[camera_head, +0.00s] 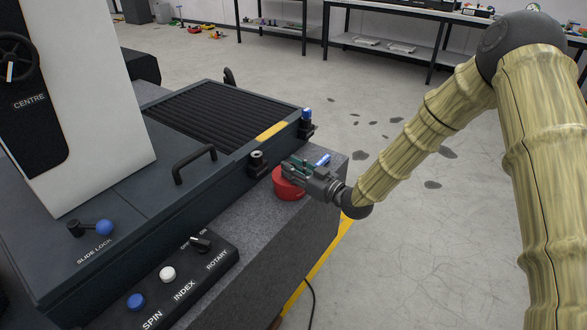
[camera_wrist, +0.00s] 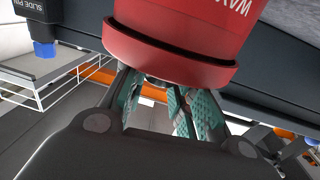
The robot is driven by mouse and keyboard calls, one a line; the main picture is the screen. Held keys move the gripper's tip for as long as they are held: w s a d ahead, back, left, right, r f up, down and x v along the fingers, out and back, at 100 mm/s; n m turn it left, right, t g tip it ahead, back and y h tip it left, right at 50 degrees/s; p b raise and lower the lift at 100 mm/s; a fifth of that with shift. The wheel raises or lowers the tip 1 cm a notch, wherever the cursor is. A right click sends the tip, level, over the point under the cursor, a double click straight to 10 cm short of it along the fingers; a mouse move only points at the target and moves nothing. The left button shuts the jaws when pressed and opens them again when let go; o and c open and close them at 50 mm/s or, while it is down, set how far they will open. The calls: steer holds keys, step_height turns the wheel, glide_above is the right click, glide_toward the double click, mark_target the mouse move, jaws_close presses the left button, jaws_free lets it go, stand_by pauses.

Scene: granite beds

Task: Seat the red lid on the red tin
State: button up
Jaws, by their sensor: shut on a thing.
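The red tin (camera_head: 288,190) stands on the granite ledge, partly covered by my gripper in the head view. In the wrist view the tin (camera_wrist: 190,20) shows white lettering, upside down. The red lid (camera_wrist: 165,55) is at the tin's mouth, its rim a little wider than the tin. My gripper (camera_head: 297,172) is at the tin's top. Its teal-padded fingers (camera_wrist: 156,88) are shut on the lid's small knob, which is mostly hidden between them.
The dark machine bed with a black handle (camera_head: 194,163) and a black knob post (camera_head: 258,162) stands close left of the tin. A blue-topped pin (camera_head: 306,115) rises behind. A button panel (camera_head: 180,275) lies in front. Open floor is on the right.

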steer(key=shift+f, duration=0.35)
stand_by(0.3)
steer(key=o, duration=1)
steer(key=v, duration=1.2)
